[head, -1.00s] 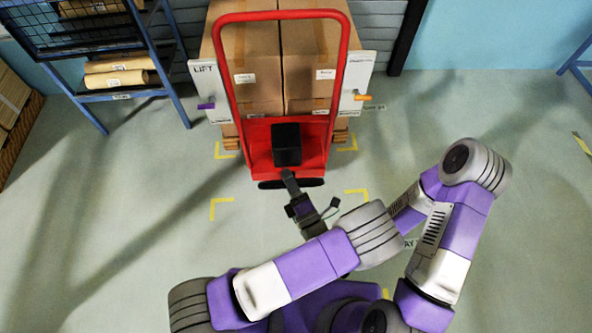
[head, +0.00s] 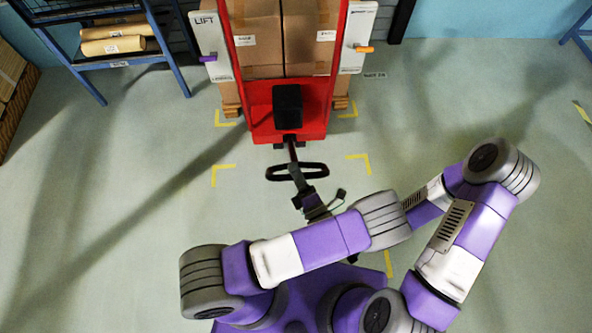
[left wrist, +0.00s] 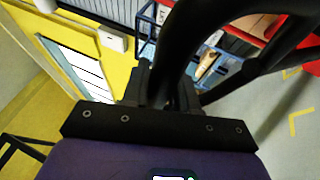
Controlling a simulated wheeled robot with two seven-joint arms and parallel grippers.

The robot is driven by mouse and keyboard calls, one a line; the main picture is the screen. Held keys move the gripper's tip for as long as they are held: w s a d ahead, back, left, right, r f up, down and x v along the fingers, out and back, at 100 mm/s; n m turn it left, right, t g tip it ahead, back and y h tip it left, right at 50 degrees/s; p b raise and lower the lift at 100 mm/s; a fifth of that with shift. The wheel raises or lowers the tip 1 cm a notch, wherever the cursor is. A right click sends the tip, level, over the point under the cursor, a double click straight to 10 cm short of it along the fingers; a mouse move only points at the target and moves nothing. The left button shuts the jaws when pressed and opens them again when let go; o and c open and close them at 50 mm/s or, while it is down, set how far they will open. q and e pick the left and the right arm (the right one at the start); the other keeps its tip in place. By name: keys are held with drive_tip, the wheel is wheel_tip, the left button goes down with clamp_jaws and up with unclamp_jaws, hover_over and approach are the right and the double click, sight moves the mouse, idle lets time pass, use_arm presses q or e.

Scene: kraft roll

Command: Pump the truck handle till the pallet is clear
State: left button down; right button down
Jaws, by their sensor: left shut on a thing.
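The red pallet truck (head: 262,118) stands at the top centre in the head view, with a black pump unit (head: 288,106) on its front. Its black looped handle (head: 312,166) leans out toward me on a thin shaft. My left gripper (head: 295,176) is shut on the near side of the loop. The black handle bar (left wrist: 181,45) also fills the middle of the left wrist view. The wooden pallet (head: 232,103) shows under tall cartons (head: 256,40); its gap to the floor cannot be judged.
A white LIFT board (head: 215,40) with a purple pointer (head: 208,58) stands left of the truck. Another board (head: 355,30) with an orange pointer (head: 364,49) stands right. A blue rack (head: 120,58) holds rolls. Yellow corner marks (head: 222,168) lie on open floor.

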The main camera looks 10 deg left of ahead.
use_arm(q)
drive_tip(key=c, duration=1)
unclamp_jaws()
drive_tip(key=shift+s+d+r, duration=0.1)
drive_tip(key=shift+s+r, duration=0.05)
drive_tip(key=shift+r, duration=0.1)
wheel_tip(320, 180, up, 10)
drive_tip(key=p, duration=0.4)
